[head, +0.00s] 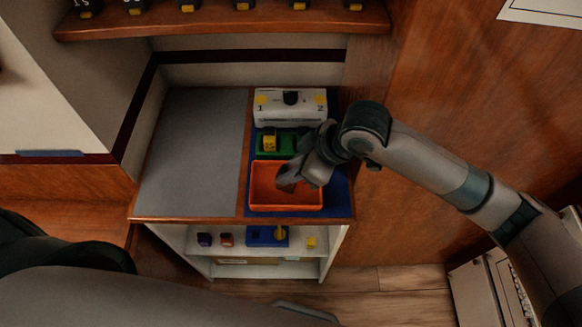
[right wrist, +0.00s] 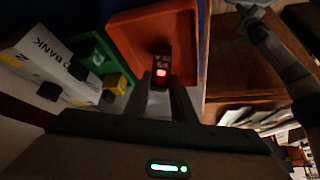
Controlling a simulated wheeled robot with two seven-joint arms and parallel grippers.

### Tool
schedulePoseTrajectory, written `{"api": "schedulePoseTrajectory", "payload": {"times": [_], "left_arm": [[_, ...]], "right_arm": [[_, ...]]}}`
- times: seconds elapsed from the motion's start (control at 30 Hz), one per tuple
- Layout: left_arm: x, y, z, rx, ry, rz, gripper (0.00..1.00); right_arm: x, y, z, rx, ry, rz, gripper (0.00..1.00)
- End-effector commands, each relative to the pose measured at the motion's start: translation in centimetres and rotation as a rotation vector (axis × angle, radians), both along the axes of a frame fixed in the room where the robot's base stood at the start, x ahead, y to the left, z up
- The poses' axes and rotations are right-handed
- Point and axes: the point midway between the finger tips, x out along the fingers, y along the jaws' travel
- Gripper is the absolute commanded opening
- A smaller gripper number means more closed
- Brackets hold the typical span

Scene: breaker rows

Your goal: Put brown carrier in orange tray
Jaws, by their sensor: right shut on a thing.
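The orange tray (head: 312,205) sits at the front right of the cabinet top, and it also shows in the right wrist view (right wrist: 128,30). My right gripper (head: 290,182) is over the tray. In the right wrist view its fingers (right wrist: 163,85) are shut on a small dark brown carrier (right wrist: 162,62) with a lit red spot and pale marks. The carrier (head: 286,186) is mostly hidden by the gripper in the head view. I cannot tell whether it touches the tray floor. My left gripper is not in view.
Behind the orange tray is a green tray (head: 288,143) with a yellow and dark piece (head: 269,139). A white switch box (head: 290,106) stands behind that. A grey mat (head: 192,150) on the left is clear. Shelves below hold small coloured pieces (head: 226,239) and a blue tray (head: 258,237).

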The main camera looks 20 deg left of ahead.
Motion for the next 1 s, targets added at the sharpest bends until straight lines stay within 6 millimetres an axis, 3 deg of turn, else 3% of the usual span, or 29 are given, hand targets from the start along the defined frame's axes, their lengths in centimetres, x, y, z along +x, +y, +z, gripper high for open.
{"api": "schedulePoseTrajectory", "payload": {"times": [0.2, 0.23, 0.3, 0.73, 1.0], "left_arm": [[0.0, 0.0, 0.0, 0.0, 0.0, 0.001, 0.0], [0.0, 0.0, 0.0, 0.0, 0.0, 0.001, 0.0], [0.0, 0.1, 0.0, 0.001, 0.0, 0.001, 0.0], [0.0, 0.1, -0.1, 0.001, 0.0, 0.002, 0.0], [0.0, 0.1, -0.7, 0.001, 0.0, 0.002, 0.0]], "right_arm": [[0.0, 0.0, -0.3, 0.0, 0.001, 0.001, 0.0], [0.0, 0.0, -0.2, 0.0, 0.0, 0.0, 0.3], [0.0, 0.0, -0.2, 0.0, 0.0, 0.0, 0.42], [0.0, -0.1, 0.2, 0.001, 0.0, 0.0, 0.42], [-0.1, -1.7, 2.7, 0.001, -0.003, 0.001, 0.42]]}}
